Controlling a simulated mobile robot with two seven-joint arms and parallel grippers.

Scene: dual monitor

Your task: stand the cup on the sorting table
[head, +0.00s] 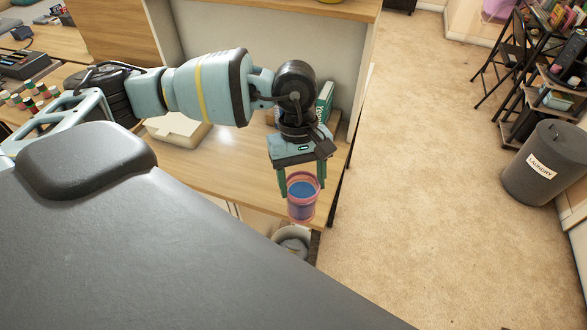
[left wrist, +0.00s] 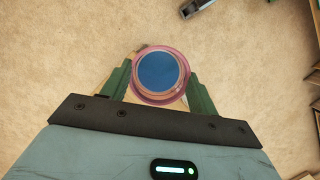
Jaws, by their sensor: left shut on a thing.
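A pink cup with a blue inside (head: 302,197) is held upright between the green fingers of my left gripper (head: 303,178). In the head view the cup is in front of the right end of a wooden table (head: 225,165), near its edge. In the left wrist view the cup (left wrist: 158,72) sits between both fingers of the gripper (left wrist: 160,85), with beige floor around it. I cannot tell which surface here is the sorting table. My right gripper is not in view.
A cream box (head: 178,130) and a green-and-white box (head: 324,101) stand on the table. A grey bin (head: 292,243) is below the cup. A laundry bin (head: 546,165) and a black shelf stand at right. The carpet between is clear.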

